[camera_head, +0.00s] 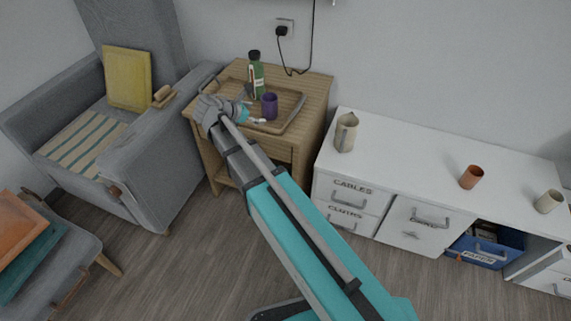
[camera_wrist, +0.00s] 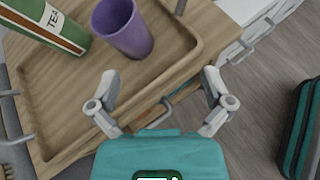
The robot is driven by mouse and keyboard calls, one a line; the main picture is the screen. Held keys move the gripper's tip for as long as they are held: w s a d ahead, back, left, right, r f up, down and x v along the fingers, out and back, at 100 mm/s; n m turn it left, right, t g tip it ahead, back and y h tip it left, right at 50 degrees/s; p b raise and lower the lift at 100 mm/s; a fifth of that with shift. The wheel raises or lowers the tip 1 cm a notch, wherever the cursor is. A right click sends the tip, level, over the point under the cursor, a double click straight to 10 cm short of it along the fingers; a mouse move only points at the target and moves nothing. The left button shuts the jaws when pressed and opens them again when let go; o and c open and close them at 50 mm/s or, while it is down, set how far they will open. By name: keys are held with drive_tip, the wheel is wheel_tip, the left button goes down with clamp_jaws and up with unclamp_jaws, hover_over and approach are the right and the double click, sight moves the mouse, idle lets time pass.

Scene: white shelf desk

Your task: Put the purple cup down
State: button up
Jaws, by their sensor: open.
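The purple cup (camera_head: 270,106) stands upright on a wooden tray (camera_head: 292,109) on the small wooden side table (camera_head: 314,86). In the wrist view the cup (camera_wrist: 124,30) is ahead of my gripper (camera_wrist: 160,82), near the tray's edge. My gripper is open, with its two fingers spread apart and nothing between them. There is a gap between the fingertips and the cup. In the head view my gripper (camera_head: 254,116) is just left of and in front of the cup, over the tray.
A grey armchair (camera_head: 160,145) is to the left. A white shelf desk (camera_head: 410,150) on the right bears a beige pitcher (camera_head: 346,132), an orange cup (camera_head: 471,177) and a beige cup (camera_head: 548,202).

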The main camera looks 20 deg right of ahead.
drive_tip(key=s+d+f+m+g+y, duration=0.2)
drive_tip(key=s+d+f+m+y, duration=0.1)
drive_tip(key=s+m, duration=0.7)
drive_tip(key=s+d+f+m+g+y, duration=0.3)
drive_tip(key=s+f+m+y, duration=0.3)
drive_tip(key=s+m, duration=0.4)
drive_tip(key=shift+s+m+g+y, duration=0.2)
drive_tip(key=shift+m+g+y, duration=0.15)
drive_tip(key=shift+y, duration=0.35)
